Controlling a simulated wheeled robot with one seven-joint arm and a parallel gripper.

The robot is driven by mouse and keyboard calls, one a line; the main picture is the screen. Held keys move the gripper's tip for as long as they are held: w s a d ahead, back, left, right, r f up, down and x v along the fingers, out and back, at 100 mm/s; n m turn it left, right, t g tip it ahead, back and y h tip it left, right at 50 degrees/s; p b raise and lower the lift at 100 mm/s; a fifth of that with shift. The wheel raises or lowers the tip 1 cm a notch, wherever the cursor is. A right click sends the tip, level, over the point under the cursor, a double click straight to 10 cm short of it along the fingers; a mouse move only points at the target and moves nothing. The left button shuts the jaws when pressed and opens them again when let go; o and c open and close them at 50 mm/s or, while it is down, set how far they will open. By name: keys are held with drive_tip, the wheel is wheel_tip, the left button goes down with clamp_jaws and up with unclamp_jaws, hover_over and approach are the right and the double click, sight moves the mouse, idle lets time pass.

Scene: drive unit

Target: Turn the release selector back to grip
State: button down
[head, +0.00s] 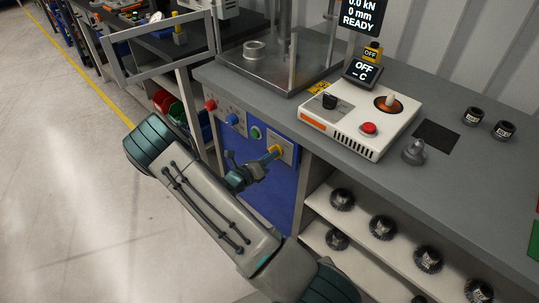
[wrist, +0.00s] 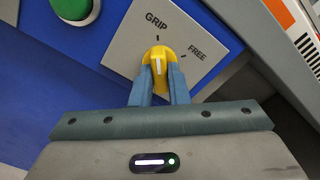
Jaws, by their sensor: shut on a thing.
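The release selector (wrist: 158,62) is a yellow knob with a white mark, on a light plate (wrist: 120,48) labelled GRIP and FREE in the wrist view. The knob's white mark points up toward the GRIP tick. FREE lies to its right. My gripper (wrist: 158,78) is shut on the knob, with one finger on each side. In the head view the yellow selector (head: 274,152) is on the blue front panel under the bench, and my gripper (head: 262,163) reaches it from below. The fingers hide the knob's lower sides.
A green button (wrist: 75,8) sits left of the plate, also on the panel in the head view with a red knob (head: 210,105) and a blue knob (head: 232,119). The bench top (head: 300,105) overhangs above. A shelf (head: 350,225) with several dark round parts is to the right.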

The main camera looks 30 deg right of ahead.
idle(0.4)
drive_tip(key=c, duration=1.4)
unclamp_jaws()
drive_tip(key=shift+a, duration=0.1)
drive_tip(key=b+v, duration=0.1)
drive_tip(key=v, duration=1.2)
drive_tip(key=shift+s+a, duration=0.15)
drive_tip(key=shift+a, duration=0.15)
drive_tip(key=shift+r, duration=0.1)
